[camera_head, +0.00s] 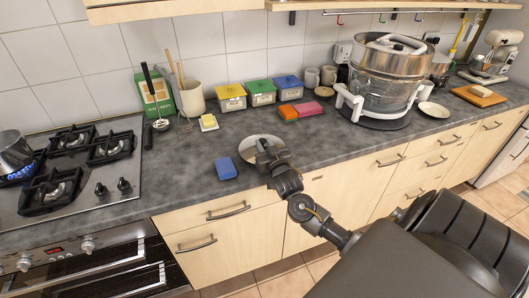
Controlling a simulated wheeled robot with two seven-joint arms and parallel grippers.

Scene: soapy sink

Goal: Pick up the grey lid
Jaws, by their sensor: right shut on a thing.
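The grey lid (248,146) is a round, shiny disc at the front of the dark counter, near the middle of the view. My right gripper (264,151) reaches over the lid's right part and is shut on it. The gripper hides the lid's middle and part of its right side. The lid looks level and at or very close to the counter; I cannot tell whether it is touching. My left gripper is not in view.
A blue sponge (225,168) lies just left of the lid. Yellow, green and blue boxes (261,92) stand behind it. A large steel-and-glass pot (382,88) stands right. The gas hob (75,165) is left, with a pot over a lit burner. Counter right of the lid is clear.

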